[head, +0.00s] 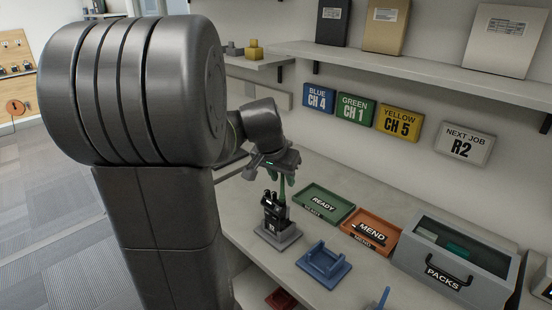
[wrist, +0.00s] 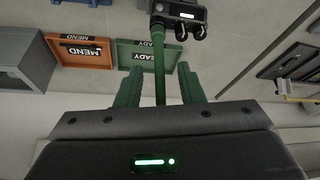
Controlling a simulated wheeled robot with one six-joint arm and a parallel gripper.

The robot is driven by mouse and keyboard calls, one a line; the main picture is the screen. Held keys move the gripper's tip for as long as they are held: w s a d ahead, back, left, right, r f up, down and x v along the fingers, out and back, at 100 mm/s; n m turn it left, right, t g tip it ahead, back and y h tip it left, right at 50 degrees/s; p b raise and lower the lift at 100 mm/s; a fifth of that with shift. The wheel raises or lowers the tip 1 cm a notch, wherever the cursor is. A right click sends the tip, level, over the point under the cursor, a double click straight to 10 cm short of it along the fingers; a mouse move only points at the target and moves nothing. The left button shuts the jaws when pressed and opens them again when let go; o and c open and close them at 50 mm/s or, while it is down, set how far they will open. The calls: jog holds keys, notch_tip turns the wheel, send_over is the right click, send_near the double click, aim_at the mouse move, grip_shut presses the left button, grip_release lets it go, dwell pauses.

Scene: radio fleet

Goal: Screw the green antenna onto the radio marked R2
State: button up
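A black radio (head: 274,211) stands upright in a grey holder (head: 277,238) on the bench. I cannot read its small label. The green antenna (wrist: 158,68) stands on the radio's top, and its foot appears to meet the radio (wrist: 180,14) in the wrist view. I cannot tell whether it is threaded tight. My gripper (wrist: 160,76) is open, with one green finger on each side of the antenna and a visible gap at both sides. In the head view, my gripper (head: 280,178) is just above the radio and partly hides the antenna.
A green READY tray (head: 341,220), an orange MEND tray (head: 359,239) and a grey PACKS box (head: 410,270) stand right of the radio. An empty-looking blue cradle (head: 323,266) is in front. A wall sign reads NEXT JOB R2 (head: 463,145). A shelf (head: 420,79) overhangs behind.

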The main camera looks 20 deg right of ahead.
aim_at(283, 195)
jog(key=v, duration=1.1)
jog(key=shift+f, duration=0.15)
jog(key=x, duration=1.3)
jog(key=shift+d+f, duration=0.15)
jog(key=shift+f, duration=0.05)
jog(key=shift+w+r, duration=0.15)
jog(key=v, duration=1.4)
jog(key=x, duration=1.4)
notch_tip(283, 195, up, 3)
jog(key=p, duration=0.3)
notch_tip(283, 195, up, 5)
jog(key=p, duration=0.5)
